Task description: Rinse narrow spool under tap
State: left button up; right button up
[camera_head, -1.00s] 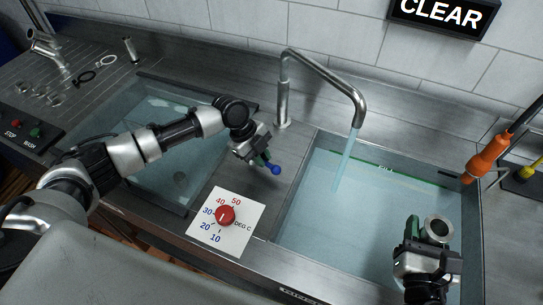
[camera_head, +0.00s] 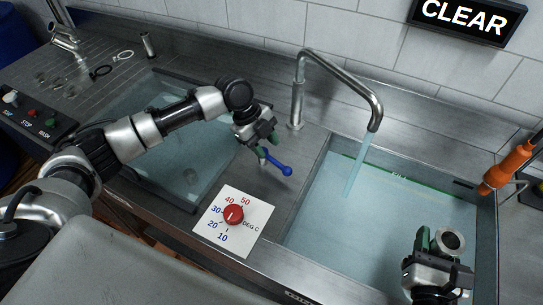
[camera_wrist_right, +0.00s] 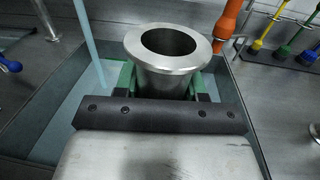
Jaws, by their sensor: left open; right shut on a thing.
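A metal spool (camera_head: 451,242) with a flanged, open top is held in my right gripper (camera_head: 437,245), above the right basin at its near right side. The wrist view shows the spool (camera_wrist_right: 168,48) upright between the green finger pads. The tap (camera_head: 335,68) pours a stream of water (camera_head: 357,165) into the basin, to the left of the spool and apart from it. My left gripper (camera_head: 264,151) is open beside a blue lever (camera_head: 279,166) on the deck between the basins. I cannot tell whether its fingers touch the lever.
The right basin (camera_head: 326,160) holds water; a second basin (camera_head: 145,185) lies left. A red temperature dial (camera_head: 233,214) sits on the front ledge. An orange-handled tool (camera_head: 508,167) stands at the right. A sign (camera_head: 468,20) reads CLEAR.

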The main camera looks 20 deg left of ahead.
jog(key=shift+f+b, duration=0.65)
jog(key=shift+f, duration=0.25)
pick_arm(q)
jog(key=v, duration=0.7)
